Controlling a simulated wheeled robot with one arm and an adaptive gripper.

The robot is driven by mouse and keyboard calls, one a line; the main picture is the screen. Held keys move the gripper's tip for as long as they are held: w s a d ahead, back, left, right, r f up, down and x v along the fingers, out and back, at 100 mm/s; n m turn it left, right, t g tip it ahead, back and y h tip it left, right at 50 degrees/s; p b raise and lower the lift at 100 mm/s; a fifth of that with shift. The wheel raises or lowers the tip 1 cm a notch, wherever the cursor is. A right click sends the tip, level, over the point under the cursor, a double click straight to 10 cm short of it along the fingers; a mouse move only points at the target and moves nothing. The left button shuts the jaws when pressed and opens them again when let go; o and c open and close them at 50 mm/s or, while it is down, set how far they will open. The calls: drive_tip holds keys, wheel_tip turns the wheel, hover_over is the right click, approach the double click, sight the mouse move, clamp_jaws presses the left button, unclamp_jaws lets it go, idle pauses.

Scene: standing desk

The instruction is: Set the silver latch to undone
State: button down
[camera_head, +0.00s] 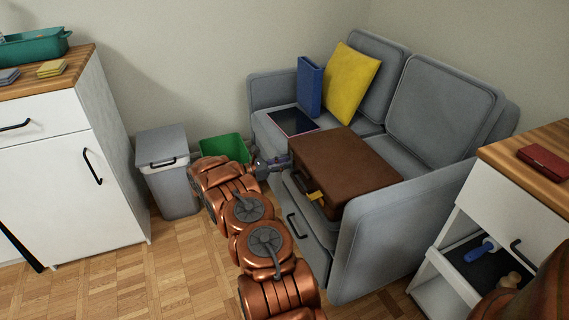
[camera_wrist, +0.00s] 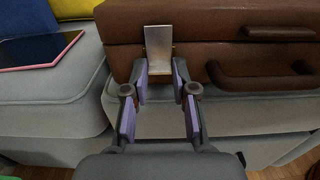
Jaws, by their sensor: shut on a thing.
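A brown suitcase (camera_head: 345,165) lies shut on the grey sofa seat; its front also fills the upper right of the wrist view (camera_wrist: 215,60). The silver latch (camera_wrist: 158,42) is an upright metal plate on the suitcase front, standing up across the lid seam. My gripper (camera_wrist: 160,72) has its purple-padded fingers on both sides of the latch's lower part, shut on it. In the head view my gripper (camera_head: 276,163) is at the suitcase's left end, and the silver latch cannot be made out there.
A dark handle (camera_wrist: 262,76) is on the suitcase front, right of the latch. A tablet (camera_head: 292,121), blue binder (camera_head: 310,87) and yellow cushion (camera_head: 350,83) are on the sofa. A green bin (camera_head: 225,147) and grey bin (camera_head: 168,170) stand left of the sofa.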

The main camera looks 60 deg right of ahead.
drive_tip(key=shift+r, duration=0.15)
drive_tip(key=y+p, duration=0.1)
drive_tip(key=p, duration=0.1)
drive_tip(key=r+t+y+p, duration=0.1)
drive_tip(key=p, duration=0.1)
drive_tip(key=a+r+t+y+p, duration=0.1)
drive_tip(key=p, duration=0.1)
drive_tip(key=shift+w, duration=0.3)
drive_tip(key=shift+w+a+r+t+y+p, duration=0.1)
drive_tip(key=shift+r+t+y+p, duration=0.85)
drive_tip(key=shift+y+p, duration=1.2)
drive_tip(key=shift+r+t+y+p, duration=0.5)
drive_tip(key=shift+t+y+p, duration=0.85)
drive_tip(key=shift+p, duration=1.45)
drive_tip(key=shift+w+a+r+t+y+p, duration=0.1)
drive_tip(key=shift+r+t+y+p, duration=0.6)
drive_tip(key=shift+t+y+p, duration=1.3)
drive_tip(key=shift+s+g+h+p, duration=0.1)
drive_tip(key=shift+g+h+p, duration=0.2)
drive_tip(key=shift+g+p, duration=0.35)
drive_tip(key=c, duration=0.9)
unclamp_jaws()
